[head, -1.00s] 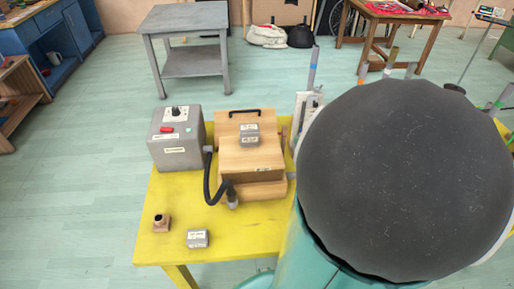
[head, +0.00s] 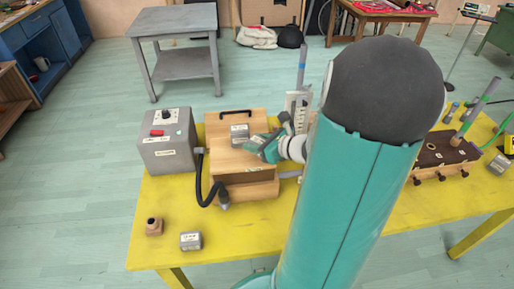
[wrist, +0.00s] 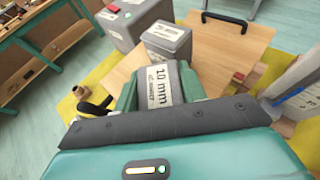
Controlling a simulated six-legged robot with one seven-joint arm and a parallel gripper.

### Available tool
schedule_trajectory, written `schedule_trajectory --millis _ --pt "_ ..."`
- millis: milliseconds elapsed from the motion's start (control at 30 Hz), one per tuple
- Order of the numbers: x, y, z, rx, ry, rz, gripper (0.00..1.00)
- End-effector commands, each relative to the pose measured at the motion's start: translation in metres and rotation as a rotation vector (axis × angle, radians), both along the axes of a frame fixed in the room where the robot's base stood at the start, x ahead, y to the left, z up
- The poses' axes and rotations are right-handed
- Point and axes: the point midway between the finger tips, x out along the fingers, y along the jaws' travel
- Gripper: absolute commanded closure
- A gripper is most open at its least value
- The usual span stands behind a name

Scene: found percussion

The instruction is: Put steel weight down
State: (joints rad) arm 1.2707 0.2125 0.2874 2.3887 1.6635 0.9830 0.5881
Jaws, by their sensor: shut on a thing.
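My gripper (wrist: 160,88) is shut on a grey steel weight (wrist: 158,86) with a white label reading "10 mm" in the wrist view. In the head view my gripper (head: 266,149) is over the right part of the wooden box, and the held weight cannot be made out. A similar labelled grey block (head: 240,133) sits on top of the wooden box (head: 240,158), just left of my gripper. It also shows just beyond the fingers in the wrist view (wrist: 166,40). Whether the held weight touches the box or that block cannot be told.
A grey switch box (head: 167,153) with a black hose stands left of the wooden box. A brown fitting (head: 154,227) and another grey block (head: 190,241) lie on the yellow table (head: 160,200) at front left. My arm hides the table's middle; bare yellow surface shows around the front.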

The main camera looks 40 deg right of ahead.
Motion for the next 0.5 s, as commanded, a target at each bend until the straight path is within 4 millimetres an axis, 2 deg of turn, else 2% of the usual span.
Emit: schedule_trajectory --millis 33,167,500 --pt "-0.001 -0.001 -0.009 0.007 0.002 -0.003 0.91" --pt "-0.001 -0.001 -0.023 0.003 0.002 -0.002 0.91" --pt "-0.001 -0.001 -0.026 0.001 0.0 -0.002 0.91"
